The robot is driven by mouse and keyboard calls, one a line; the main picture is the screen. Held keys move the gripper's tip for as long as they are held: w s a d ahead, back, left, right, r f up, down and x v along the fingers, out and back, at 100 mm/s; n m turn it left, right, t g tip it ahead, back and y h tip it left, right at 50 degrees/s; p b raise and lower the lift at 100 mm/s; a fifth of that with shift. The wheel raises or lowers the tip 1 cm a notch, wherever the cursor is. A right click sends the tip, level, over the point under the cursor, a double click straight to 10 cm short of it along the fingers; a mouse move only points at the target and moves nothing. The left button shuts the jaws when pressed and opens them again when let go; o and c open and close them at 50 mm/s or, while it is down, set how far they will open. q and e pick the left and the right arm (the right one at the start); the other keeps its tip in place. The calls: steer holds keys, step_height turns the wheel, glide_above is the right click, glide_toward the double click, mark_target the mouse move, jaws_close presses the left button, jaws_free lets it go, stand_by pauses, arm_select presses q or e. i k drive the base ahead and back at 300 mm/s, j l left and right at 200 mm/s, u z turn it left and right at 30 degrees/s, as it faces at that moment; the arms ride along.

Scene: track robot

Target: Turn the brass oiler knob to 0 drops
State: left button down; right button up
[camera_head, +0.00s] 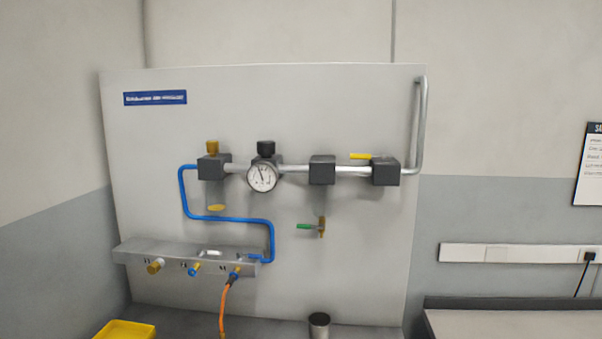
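The brass oiler knob (212,147) stands upright on top of a dark grey block (214,168) at the left end of the pipe run on the grey panel. Below that block is a bowl with a yellow patch (216,208) low in it. Any drop marks on the knob are too small to read. Neither of my grippers shows in the head view, and nothing touches the knob.
A gauge (262,177) with a black knob (266,148) sits right of the oiler. A yellow lever (360,156) and a green-handled valve (305,226) are farther right. A manifold (190,252), yellow bin (125,330) and metal cup (319,325) lie below.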

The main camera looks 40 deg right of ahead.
mark_target(212, 145)
steer(key=j+z, duration=0.1)
steer(key=z, duration=0.35)
steer(key=j+z, duration=0.1)
steer(key=z, duration=0.35)
steer(key=j+z, duration=0.1)
steer(key=z, duration=0.35)
steer(key=i+j, duration=0.05)
